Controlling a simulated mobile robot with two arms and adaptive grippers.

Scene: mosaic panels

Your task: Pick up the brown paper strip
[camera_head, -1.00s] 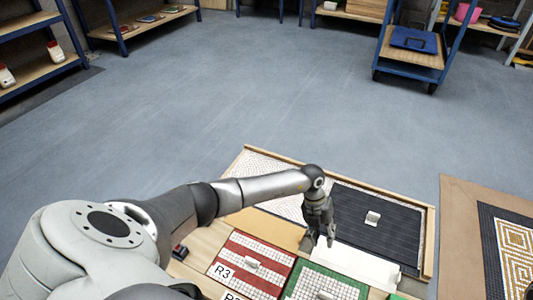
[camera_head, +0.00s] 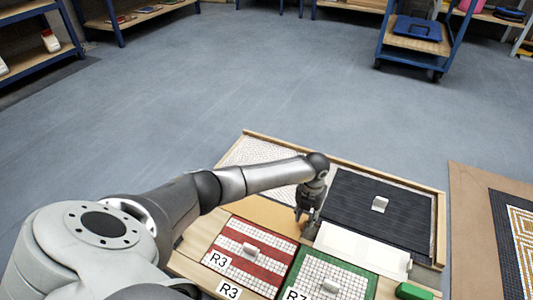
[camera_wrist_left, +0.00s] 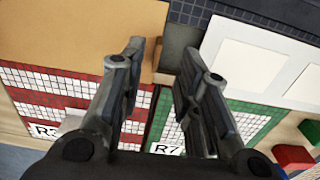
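The brown paper strip (camera_head: 265,212) lies flat on the worktable between the white mosaic and the red-striped panel. In the left wrist view, the brown paper strip (camera_wrist_left: 85,30) fills the upper left. My left gripper (camera_head: 307,217) hangs by its right end, fingers pointing down. In the wrist view, my left gripper (camera_wrist_left: 162,55) has its fingers apart with nothing clamped between them. Height above the surface is unclear. My right gripper is not in view.
The red-and-white panel (camera_head: 250,262) and green-bordered panel (camera_head: 325,280) lie in front. A white sheet (camera_head: 360,245) lies to the right, below the dark mosaic (camera_head: 375,207). A green block (camera_head: 413,291) stands at the front right.

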